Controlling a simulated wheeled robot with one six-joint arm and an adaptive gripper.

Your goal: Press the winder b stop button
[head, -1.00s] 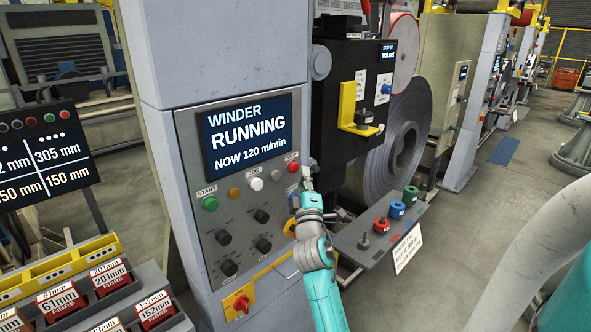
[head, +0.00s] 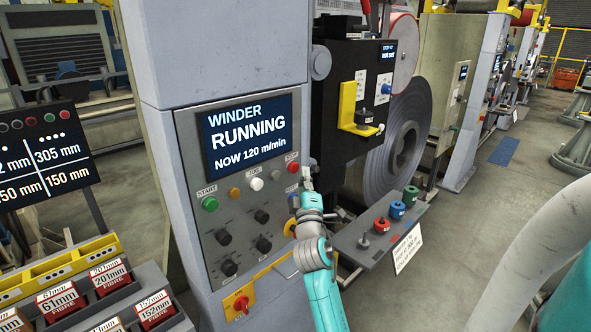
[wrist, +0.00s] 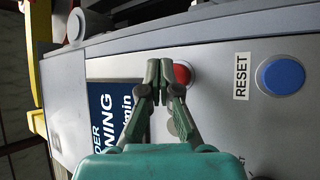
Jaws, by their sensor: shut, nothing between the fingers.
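The winder's grey control panel (head: 240,190) has a dark screen (head: 248,135) reading "WINDER RUNNING NOW 120 m/min"; no letter B is readable there. The red button (head: 293,167) is at the panel's upper right, below a small label too blurred to read surely. My gripper (head: 306,174) is just right of it in the head view, its fingers shut and empty.
A green START button (head: 210,204), amber and white buttons and several black knobs share the panel. A blue button marked RESET (wrist: 283,75) shows in the wrist view. A grey shelf with coloured parts (head: 375,240) stands right of my arm. Open floor lies further right.

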